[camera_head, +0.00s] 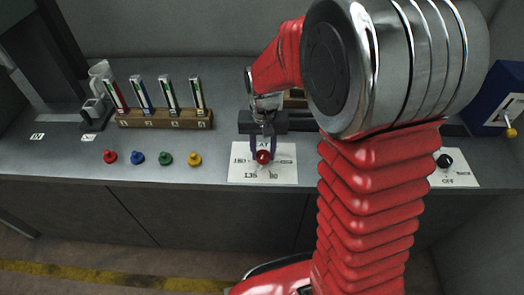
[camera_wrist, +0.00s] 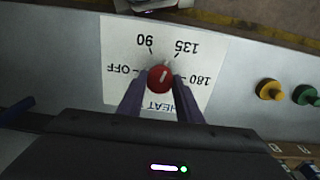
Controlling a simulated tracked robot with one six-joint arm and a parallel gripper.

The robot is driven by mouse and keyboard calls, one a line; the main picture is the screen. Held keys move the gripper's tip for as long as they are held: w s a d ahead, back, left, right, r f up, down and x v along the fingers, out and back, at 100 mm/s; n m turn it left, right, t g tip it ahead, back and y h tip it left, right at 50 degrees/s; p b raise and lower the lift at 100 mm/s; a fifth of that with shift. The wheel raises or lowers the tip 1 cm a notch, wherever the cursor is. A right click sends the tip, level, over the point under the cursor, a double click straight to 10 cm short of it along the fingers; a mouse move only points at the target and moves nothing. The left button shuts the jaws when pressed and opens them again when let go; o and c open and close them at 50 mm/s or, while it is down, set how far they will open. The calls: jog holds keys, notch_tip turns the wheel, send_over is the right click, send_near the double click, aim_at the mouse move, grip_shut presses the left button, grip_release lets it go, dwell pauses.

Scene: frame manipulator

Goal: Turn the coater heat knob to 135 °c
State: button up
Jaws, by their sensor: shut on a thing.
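The red heat knob (camera_wrist: 160,79) sits on a white dial card marked OFF, 90, 135 and 180. The lettering appears upside down in the wrist view. A white line on the knob's face points up and right in that view, roughly toward the 135 mark; its exact alignment is too small to tell. My gripper (camera_wrist: 159,86) is shut on the knob, with one purple finger at each side. In the head view, the knob (camera_head: 263,157) is at the counter's front middle, and my gripper (camera_head: 263,146) reaches down onto it from behind.
Red (camera_head: 110,156), blue (camera_head: 138,158), green (camera_head: 166,159) and yellow (camera_head: 195,160) knobs stand left of the card. Behind them is a wooden rack (camera_head: 165,119) holding tubes. A black knob (camera_head: 444,161) on another card and a blue box (camera_head: 500,100) are at right.

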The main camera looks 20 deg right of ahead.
aim_at(263, 153)
jog(key=shift+w+r+m, duration=0.15)
jog(key=shift+w+m, duration=0.05)
jog(key=shift+m, duration=1.1)
jog(key=o, duration=1)
jog(key=shift+s, duration=0.1)
jog(key=shift+o, duration=0.2)
notch_tip(263, 153, up, 14)
jog(key=shift+f, duration=0.25)
